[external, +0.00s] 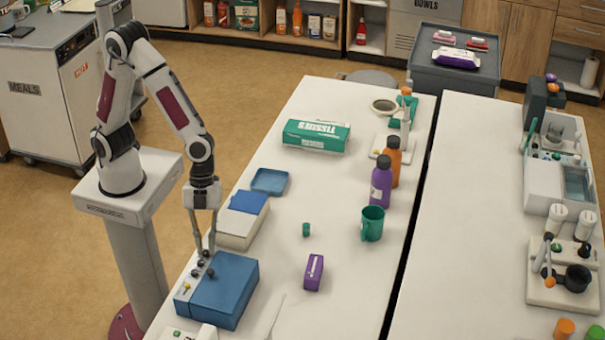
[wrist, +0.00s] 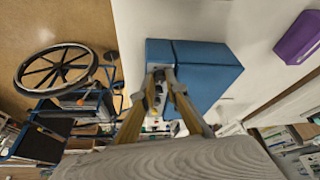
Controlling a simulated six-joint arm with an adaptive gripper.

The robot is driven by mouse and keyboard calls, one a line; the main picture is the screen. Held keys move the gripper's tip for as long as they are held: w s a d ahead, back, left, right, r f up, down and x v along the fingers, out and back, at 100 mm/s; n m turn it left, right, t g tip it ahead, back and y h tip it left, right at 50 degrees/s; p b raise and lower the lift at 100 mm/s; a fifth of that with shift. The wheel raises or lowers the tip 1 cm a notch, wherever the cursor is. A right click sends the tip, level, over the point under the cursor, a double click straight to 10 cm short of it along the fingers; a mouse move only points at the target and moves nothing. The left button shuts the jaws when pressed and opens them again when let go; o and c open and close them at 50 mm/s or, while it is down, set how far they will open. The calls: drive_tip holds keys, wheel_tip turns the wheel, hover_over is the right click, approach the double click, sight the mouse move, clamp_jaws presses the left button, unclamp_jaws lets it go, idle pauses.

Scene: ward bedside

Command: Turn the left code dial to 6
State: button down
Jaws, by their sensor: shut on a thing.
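A blue box (external: 228,290) stands on the near left of the white table, with a pale panel (external: 183,293) along its left side. Several small dark dials (external: 196,272) sit at its panel end. My gripper (external: 204,256) points down and is shut on one of these dials, at the far end of the panel. In the wrist view, the fingers (wrist: 160,82) close in at the edge of the blue box (wrist: 205,62). The fingers cover the held dial, so its number and pointer cannot be read. I cannot tell for sure which dial it is.
A white box with a blue top (external: 240,228) stands just behind the blue box. A purple box (external: 314,272), a small green cup (external: 306,230) and a green mug (external: 372,223) stand to the right. The table between them is clear.

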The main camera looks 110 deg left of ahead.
drive_tip(key=shift+w+a+m+g, duration=0.15)
drive_tip(key=shift+m+g, duration=0.45)
drive_tip(key=shift+m, duration=0.8)
drive_tip(key=c, duration=2.3)
unclamp_jaws()
drive_tip(key=shift+n, duration=0.4)
drive_tip(key=shift+s+n+t, duration=0.25)
drive_tip(key=shift+n+t, duration=0.55)
drive_tip(key=shift+n, duration=0.8)
drive_tip(key=shift+s+d+n+t+y, duration=0.15)
drive_tip(key=shift+n+t, duration=0.1)
drive_tip(key=shift+n, duration=0.4)
drive_tip(key=shift+w+d+n+t+y, duration=0.15)
drive_tip(key=shift+n+t, duration=0.1)
drive_tip(key=shift+n, duration=0.4)
drive_tip(key=shift+s+n, duration=0.15)
drive_tip(key=shift+n, duration=0.45)
